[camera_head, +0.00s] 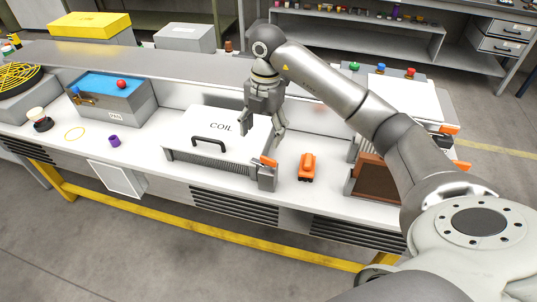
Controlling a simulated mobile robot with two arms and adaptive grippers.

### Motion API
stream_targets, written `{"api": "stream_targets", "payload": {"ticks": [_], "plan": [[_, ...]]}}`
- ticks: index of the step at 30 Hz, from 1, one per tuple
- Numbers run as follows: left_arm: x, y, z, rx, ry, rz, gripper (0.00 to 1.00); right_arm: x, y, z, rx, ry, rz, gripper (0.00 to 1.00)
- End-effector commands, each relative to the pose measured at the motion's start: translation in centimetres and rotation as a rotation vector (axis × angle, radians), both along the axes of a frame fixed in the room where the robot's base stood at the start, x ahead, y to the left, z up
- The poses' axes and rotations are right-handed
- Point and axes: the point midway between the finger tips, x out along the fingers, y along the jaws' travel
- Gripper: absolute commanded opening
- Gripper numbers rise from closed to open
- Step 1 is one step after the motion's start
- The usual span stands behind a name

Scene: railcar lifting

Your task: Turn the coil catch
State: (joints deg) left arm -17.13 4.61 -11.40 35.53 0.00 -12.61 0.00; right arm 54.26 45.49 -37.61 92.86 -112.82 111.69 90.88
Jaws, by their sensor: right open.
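The coil box (231,125) is a white-lidded case marked COIL with a black handle on top, standing on the white bench top. The coil catch (268,162) is a small orange lever on a grey bracket at the box's front right corner. My right gripper (263,130) points down over the right edge of the box, open and empty, a little behind and above the catch. It hides part of the lid's right side. My left gripper does not show.
A unit with orange catches and a brown finned side (373,178) stands further right.

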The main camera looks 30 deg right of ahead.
Motion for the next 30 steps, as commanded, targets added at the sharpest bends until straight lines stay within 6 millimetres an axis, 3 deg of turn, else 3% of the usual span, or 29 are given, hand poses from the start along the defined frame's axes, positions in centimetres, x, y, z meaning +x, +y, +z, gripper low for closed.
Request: {"api": "stream_targets", "payload": {"ticks": [5, 21, 30], "plan": [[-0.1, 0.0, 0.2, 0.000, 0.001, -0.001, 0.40, -0.3, -1.7, 0.0, -0.060, 0.021, -0.047, 0.68], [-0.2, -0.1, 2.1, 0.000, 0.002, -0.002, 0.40, -0.3, -1.6, -8.9, -0.056, 0.020, -0.043, 0.68], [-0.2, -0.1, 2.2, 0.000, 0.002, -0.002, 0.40, -0.3, -1.5, -10.2, -0.056, 0.018, -0.041, 0.68]]}}
